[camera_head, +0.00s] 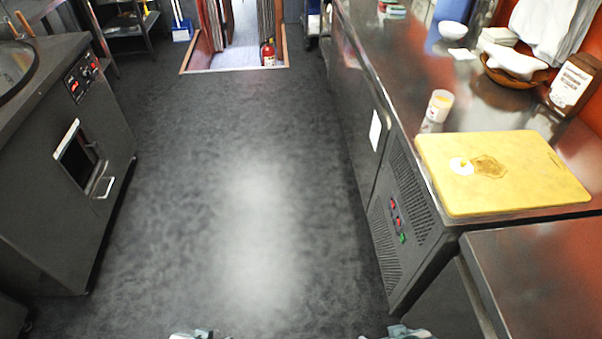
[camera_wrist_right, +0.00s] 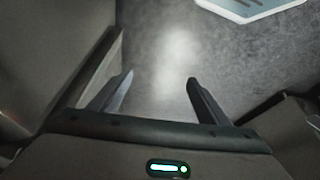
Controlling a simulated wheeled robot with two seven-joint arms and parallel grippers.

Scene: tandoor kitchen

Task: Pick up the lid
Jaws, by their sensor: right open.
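A small white round piece (camera_head: 461,166), which looks like the lid, lies flat on the yellow cutting board (camera_head: 540,192) on the right counter. It has a small yellowish spot near its middle and lies beside a brown patch on the board. A small white and orange jar (camera_head: 438,105) stands on the counter just behind the board. My left gripper is not in view; only pale bits of my own body show at the head view's bottom edge.
The steel counter (camera_head: 470,105) also holds a white bowl (camera_head: 453,31), a basket with white cloth (camera_head: 513,62) and a brown-labelled bottle (camera_head: 572,84). A dark oven unit (camera_head: 75,160) stands at left. The floor (camera_head: 240,180) between is clear.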

